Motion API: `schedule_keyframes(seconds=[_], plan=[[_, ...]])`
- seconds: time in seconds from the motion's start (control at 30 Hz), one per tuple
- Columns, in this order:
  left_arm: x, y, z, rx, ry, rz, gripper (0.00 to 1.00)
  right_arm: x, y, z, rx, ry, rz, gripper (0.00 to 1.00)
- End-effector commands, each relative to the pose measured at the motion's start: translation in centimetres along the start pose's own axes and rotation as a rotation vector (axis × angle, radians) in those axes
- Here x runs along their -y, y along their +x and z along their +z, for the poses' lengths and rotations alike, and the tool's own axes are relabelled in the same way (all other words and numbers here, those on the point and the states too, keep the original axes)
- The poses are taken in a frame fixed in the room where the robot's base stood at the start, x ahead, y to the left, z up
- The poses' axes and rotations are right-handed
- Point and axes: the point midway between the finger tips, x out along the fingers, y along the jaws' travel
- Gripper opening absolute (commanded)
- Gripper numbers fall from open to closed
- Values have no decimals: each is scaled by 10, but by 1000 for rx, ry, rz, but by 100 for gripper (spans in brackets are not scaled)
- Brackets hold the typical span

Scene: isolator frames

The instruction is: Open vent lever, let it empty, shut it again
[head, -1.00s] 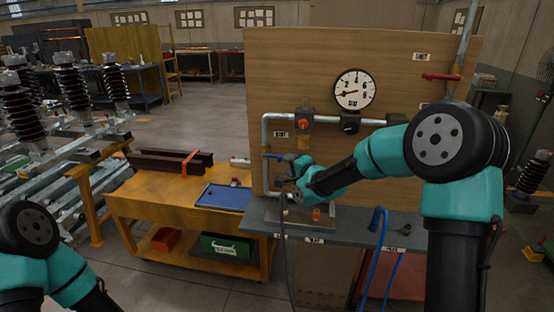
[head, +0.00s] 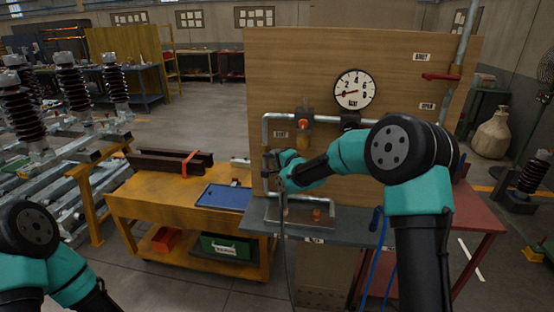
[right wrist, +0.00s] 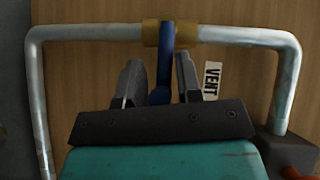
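The blue vent lever (right wrist: 164,65) shows in the right wrist view, standing out crosswise from a brass valve (right wrist: 181,33) on the grey pipe. My right gripper (right wrist: 157,78) has its two fingers apart, one on each side of the lever, with a gap at least on the left side. In the head view my right gripper (head: 274,162) is at the pipe's left upright and hides the lever. The VENT label (right wrist: 211,80) is beside the right finger. The round gauge (head: 354,89) has its needle pointing left, near the low end. My left gripper is out of view.
A wooden panel (head: 350,45) carries the pipework, with a red handle (head: 440,77) at upper right. A grey bench (head: 345,228) stands below, with an orange cap (head: 317,212) on it. A yellow cart (head: 150,200) with a blue tray (head: 224,196) stands left.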

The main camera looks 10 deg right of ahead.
Motion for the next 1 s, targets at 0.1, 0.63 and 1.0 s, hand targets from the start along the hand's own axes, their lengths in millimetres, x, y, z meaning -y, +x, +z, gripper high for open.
schedule_keyframes(seconds=[0.1,0.63,1.0], plan=[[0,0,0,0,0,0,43,0,0,0,0,0,0,21],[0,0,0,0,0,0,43,-4,0,1,1,4,4,0],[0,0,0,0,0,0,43,-18,3,4,1,135,-116,0]])
